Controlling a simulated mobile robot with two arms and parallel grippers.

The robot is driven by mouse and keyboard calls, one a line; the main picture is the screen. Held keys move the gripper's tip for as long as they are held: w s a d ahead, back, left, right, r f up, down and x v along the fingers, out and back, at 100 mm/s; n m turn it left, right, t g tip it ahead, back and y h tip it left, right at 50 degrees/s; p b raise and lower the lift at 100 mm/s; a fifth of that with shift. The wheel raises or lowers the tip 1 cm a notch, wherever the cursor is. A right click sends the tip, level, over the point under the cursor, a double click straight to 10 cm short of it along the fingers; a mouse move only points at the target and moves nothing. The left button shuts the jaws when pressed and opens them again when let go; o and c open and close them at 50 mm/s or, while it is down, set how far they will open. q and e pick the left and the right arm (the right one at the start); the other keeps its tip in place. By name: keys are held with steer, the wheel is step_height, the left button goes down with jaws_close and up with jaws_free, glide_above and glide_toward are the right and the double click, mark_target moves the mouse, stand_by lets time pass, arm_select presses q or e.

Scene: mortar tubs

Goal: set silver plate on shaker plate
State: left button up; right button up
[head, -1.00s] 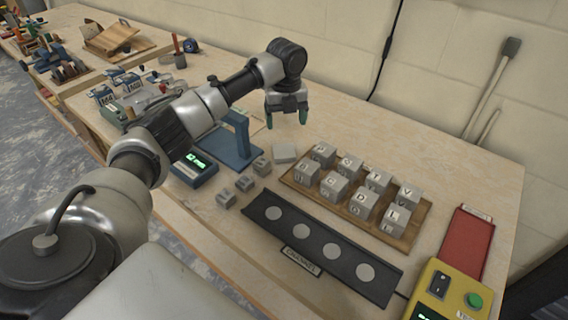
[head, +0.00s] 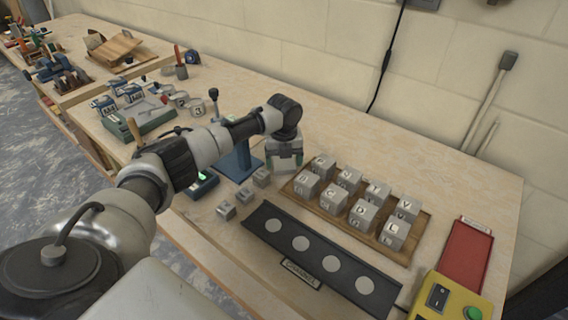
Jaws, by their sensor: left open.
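The silver plate (head: 283,169) is a small, flat, pale grey square on the bench, left of the wooden tray of cubes. My right gripper is out of view.
Lettered grey cubes stand on a wooden tray (head: 424,224). A black strip (head: 318,259) with pale discs lies in front. Small grey cubes (head: 244,194) and a blue stand (head: 236,164) are left of the gripper. The yellow box (head: 447,300) has a green button. The bench behind the tray is clear.

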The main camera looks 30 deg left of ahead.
arm_select(q)
steer(key=shift+f, duration=0.1)
steer(key=shift+c, duration=0.2)
steer(key=c, duration=0.8)
steer(key=shift+c, duration=0.2)
